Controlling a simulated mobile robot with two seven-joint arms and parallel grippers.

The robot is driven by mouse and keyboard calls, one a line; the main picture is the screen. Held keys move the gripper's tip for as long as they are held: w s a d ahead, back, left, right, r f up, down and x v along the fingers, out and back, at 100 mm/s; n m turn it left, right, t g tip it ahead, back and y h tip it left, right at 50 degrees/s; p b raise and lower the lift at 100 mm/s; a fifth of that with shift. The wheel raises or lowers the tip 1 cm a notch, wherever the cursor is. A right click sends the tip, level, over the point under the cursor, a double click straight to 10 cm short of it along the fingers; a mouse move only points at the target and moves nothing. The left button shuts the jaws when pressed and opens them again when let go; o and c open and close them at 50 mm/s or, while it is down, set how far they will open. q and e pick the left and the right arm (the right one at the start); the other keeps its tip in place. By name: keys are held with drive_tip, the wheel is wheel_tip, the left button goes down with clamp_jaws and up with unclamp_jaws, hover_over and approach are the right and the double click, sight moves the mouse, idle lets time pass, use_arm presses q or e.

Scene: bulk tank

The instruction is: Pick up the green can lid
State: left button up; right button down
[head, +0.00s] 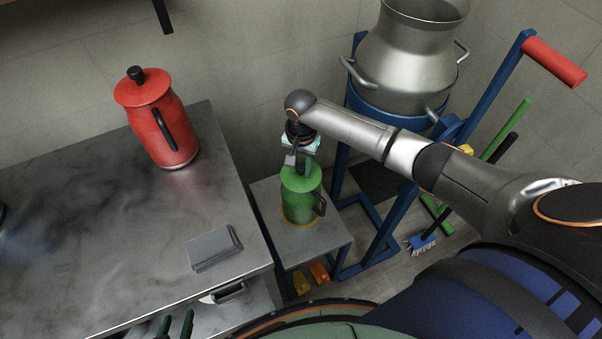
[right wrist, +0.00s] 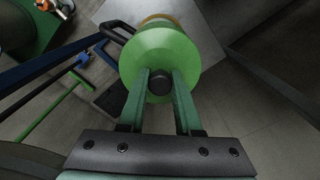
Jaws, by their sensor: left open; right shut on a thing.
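The green can (head: 298,206) stands upright on a small grey side table, its dark handle on the right. Its green lid (head: 302,179) is at the top of the can; I cannot tell whether there is a gap between them. In the right wrist view the round lid (right wrist: 160,50) has a dark knob (right wrist: 159,82) between my fingers. My right gripper (head: 301,166) is above the lid, shut on its knob. My left gripper (head: 175,322) is open and empty at the bottom edge of the head view, in front of the counter.
A red lidded can (head: 162,130) and a folded grey cloth (head: 213,248) are on the steel counter (head: 90,220). A metal milk can (head: 408,60) sits on a blue trolley (head: 348,165) right of the side table (head: 322,241). Brushes (head: 424,241) stand at the right.

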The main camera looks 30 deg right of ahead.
sight(301, 166)
idle(0.3)
drive_tip(key=shift+r, duration=0.55)
wheel_tip(301, 166, up, 2)
drive_tip(key=shift+r+p, duration=0.15)
drive_tip(key=shift+p, duration=0.25)
drive_tip(key=s+a+r+p, duration=0.2)
drive_tip(key=s+a+r, duration=0.7)
drive_tip(key=s, duration=0.1)
drive_tip(key=shift+a+r+p, duration=0.3)
drive_tip(key=shift+a+p, duration=0.05)
drive_tip(key=shift+s, duration=0.1)
